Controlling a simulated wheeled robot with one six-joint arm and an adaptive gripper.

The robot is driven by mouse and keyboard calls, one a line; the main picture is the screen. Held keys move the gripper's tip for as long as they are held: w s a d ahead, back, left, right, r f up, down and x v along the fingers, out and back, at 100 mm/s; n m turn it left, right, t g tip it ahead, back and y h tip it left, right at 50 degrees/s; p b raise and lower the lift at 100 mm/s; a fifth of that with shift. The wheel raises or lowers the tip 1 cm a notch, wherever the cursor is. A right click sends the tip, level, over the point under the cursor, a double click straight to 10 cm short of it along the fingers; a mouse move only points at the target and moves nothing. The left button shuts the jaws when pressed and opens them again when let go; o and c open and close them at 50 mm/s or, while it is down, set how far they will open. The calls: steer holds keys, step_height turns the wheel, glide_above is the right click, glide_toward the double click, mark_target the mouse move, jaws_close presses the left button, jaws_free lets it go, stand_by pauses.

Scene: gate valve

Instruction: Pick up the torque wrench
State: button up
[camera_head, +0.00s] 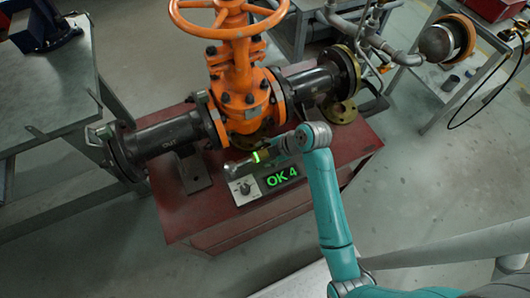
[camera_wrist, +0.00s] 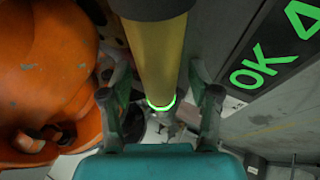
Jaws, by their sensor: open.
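The torque wrench (camera_head: 238,169) lies beside the display on the red stand, partly hidden by my wrist in the head view. In the wrist view its yellow handle (camera_wrist: 157,55) runs from a black part at the top down to a glowing green ring, with grey metal beyond. My gripper (camera_wrist: 161,98) is open, one finger on each side of the wrench, with a gap showing at both sides. I cannot tell how far the fingers reach down around it. In the head view my gripper (camera_head: 272,152) is mostly hidden by my wrist.
The orange gate valve (camera_head: 240,85) with its handwheel and dark flanged pipes stands close behind my gripper on the red stand (camera_head: 205,220). Grey tables stand left and right. The floor in front is clear.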

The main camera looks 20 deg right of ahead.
jaws_close()
steer(key=shift+r, duration=0.15)
